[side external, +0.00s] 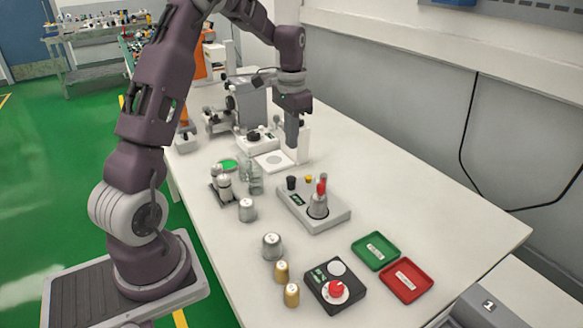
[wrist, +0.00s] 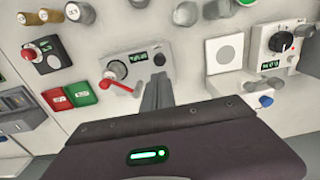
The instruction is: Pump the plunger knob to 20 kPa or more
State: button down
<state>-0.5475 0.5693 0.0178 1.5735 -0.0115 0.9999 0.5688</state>
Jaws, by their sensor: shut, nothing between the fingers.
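A grey device (side external: 335,215) with a small green-lit display stands mid-table; it also shows in the wrist view (wrist: 135,52). A black knob (side external: 292,183) rises from its back left corner. Which part is the plunger knob, I cannot tell for sure. The display's figures are too small to read. My gripper (side external: 292,157) points down, shut and empty, behind the device and apart from it.
A black box with a red knob (side external: 336,289), a green tray (side external: 375,250) and a red tray (side external: 406,281) lie toward the front. Several metal weights (side external: 272,246) and glass jars (side external: 254,180) stand left. A white plate (side external: 273,160) lies beside my gripper. The table's right side is clear.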

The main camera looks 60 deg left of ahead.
aim_at(291, 178)
notch_tip(291, 178, down, 10)
jog(key=shift+r, duration=0.1)
dwell(0.4)
jog(key=shift+f, duration=1.15)
jog(key=shift+s, duration=0.1)
notch_tip(291, 178, up, 14)
jog(key=shift+r, duration=0.15)
dwell(0.8)
